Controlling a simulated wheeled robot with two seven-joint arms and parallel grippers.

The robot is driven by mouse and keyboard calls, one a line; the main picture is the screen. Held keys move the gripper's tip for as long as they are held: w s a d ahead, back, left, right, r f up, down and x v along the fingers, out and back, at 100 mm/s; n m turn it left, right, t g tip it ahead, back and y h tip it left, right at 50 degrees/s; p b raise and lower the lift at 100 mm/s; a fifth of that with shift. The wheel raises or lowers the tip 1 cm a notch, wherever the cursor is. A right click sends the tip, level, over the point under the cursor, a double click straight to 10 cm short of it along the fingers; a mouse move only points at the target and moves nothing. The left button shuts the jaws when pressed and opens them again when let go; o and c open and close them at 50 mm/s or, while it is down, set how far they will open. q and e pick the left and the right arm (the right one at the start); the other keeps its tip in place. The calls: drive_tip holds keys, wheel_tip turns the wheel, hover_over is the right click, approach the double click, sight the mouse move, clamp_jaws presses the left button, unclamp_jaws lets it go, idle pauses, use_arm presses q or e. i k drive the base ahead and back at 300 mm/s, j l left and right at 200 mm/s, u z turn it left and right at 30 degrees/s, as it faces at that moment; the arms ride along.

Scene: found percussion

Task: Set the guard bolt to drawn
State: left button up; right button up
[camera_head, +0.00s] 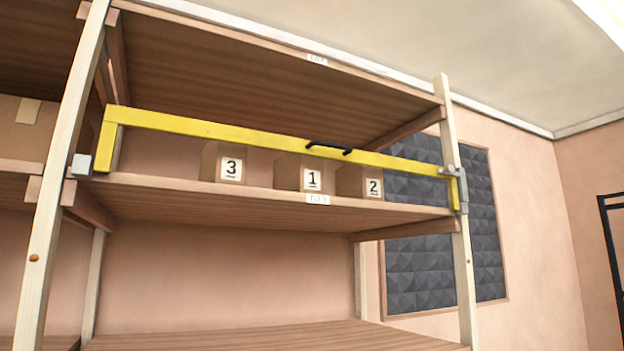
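A yellow guard bar (230,134) spans the front of a shelf, with a black handle (329,148) right of its middle. At its right end, a grey metal bolt (449,171) sits by the right post, with a grey bracket (462,190) beside it. The bolt appears to lie across the end of the bar, but its exact setting is too small to tell. A grey block (81,165) is at the bar's left end, by the left post. Neither of my grippers is in view.
Behind the bar, boxes marked 3 (223,163), 1 (296,173) and 2 (358,182) stand on the middle shelf (260,193). A lower shelf (280,338) looks empty. A dark foam panel (430,262) hangs on the wall behind. A black frame (610,240) stands at far right.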

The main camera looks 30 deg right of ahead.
sight(450, 169)
drive_tip(key=z, duration=1.65)
